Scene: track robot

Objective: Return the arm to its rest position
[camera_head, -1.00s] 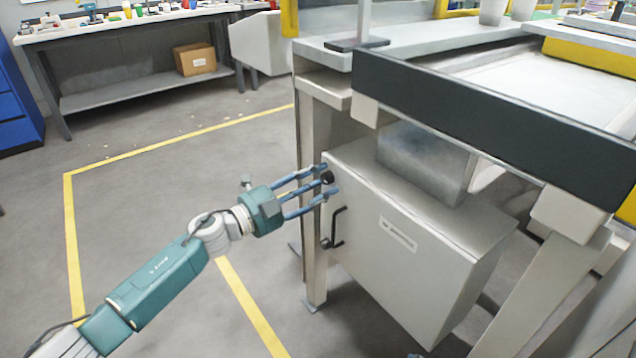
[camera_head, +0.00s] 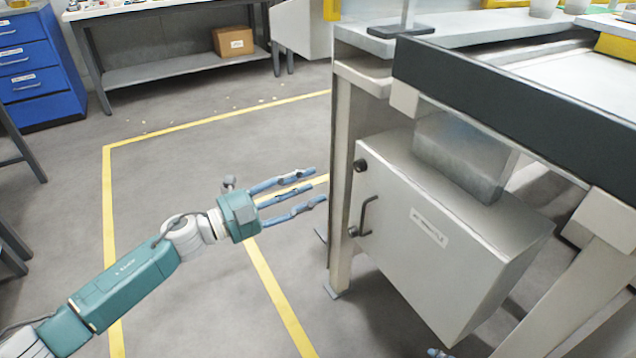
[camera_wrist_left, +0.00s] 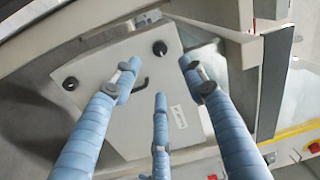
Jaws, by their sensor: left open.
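My left arm (camera_head: 125,282) reaches in from the lower left of the head view, teal and white. Its gripper (camera_head: 316,185) has blue fingers spread apart, with nothing between them. The fingertips point right, toward the grey cabinet (camera_head: 440,270) under the workbench, with a gap between them and its door. In the left wrist view the open gripper (camera_wrist_left: 160,82) faces the cabinet door (camera_wrist_left: 112,72), with its black handle (camera_wrist_left: 141,84) and round knobs beyond the fingers. A small bluish tip (camera_head: 437,352) at the bottom edge looks like part of my right gripper; the rest is out of frame.
The workbench leg (camera_head: 343,190) stands just right of the fingertips. Yellow floor lines cross the open grey floor around my left arm. A blue drawer cabinet (camera_head: 40,75), a far table (camera_head: 180,68) and a cardboard box (camera_head: 233,41) stand at the back.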

